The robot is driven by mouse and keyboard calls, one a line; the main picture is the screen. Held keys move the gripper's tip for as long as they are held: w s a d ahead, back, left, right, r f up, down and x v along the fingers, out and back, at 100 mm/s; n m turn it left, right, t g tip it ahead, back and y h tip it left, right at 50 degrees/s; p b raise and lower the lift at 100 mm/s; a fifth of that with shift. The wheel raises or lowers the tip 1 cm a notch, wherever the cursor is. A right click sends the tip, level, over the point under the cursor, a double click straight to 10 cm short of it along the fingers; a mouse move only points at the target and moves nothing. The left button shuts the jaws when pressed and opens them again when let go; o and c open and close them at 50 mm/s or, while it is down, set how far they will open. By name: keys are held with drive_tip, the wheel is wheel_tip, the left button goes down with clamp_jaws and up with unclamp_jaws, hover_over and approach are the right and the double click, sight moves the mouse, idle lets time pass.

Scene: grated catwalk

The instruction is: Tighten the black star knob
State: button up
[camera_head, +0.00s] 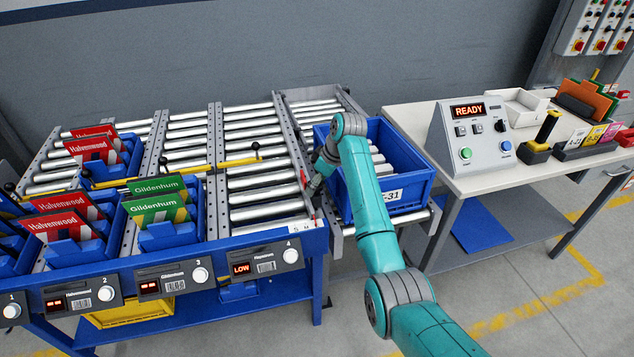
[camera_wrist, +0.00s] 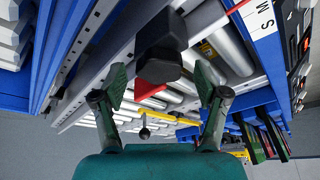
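A black knob (camera_wrist: 160,48) with a lobed, angular head shows large at the upper middle of the wrist view. It is mounted by the grey metal rail of the roller rack. My gripper (camera_wrist: 162,86) is open, with one finger on each side of the picture's middle. The knob appears above and between the fingertips, and I see no contact. In the head view my gripper (camera_head: 314,186) points down at the right side of the lane 4 rollers, beside the blue crate. I cannot make out the knob clearly there.
A blue crate (camera_head: 408,208) stands right of my gripper. A yellow bar (camera_head: 215,167) with black ball ends crosses the lanes. Blue bins with red and green cards fill the left lanes. A side table (camera_head: 500,178) holds a control box (camera_head: 467,137) reading READY; lane 4's display reads LOW.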

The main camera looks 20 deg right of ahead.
drive_tip(key=c, duration=1)
drive_tip(key=shift+c, duration=0.2)
drive_tip(key=m, duration=0.2)
drive_tip(key=m+h, duration=0.1)
drive_tip(key=m, duration=0.1)
drive_tip(key=shift+s+a+m+t+h, duration=0.2)
drive_tip(key=shift+m+t+h, duration=0.1)
drive_tip(key=shift+m+t, duration=0.1)
drive_tip(key=shift+m+t+h, duration=0.3)
drive_tip(key=shift+m+h, duration=0.5)
drive_tip(key=shift+m, duration=1.2)
drive_tip(key=o, duration=1.1)
drive_tip(key=shift+a, duration=0.1)
drive_tip(key=shift+o, duration=0.2)
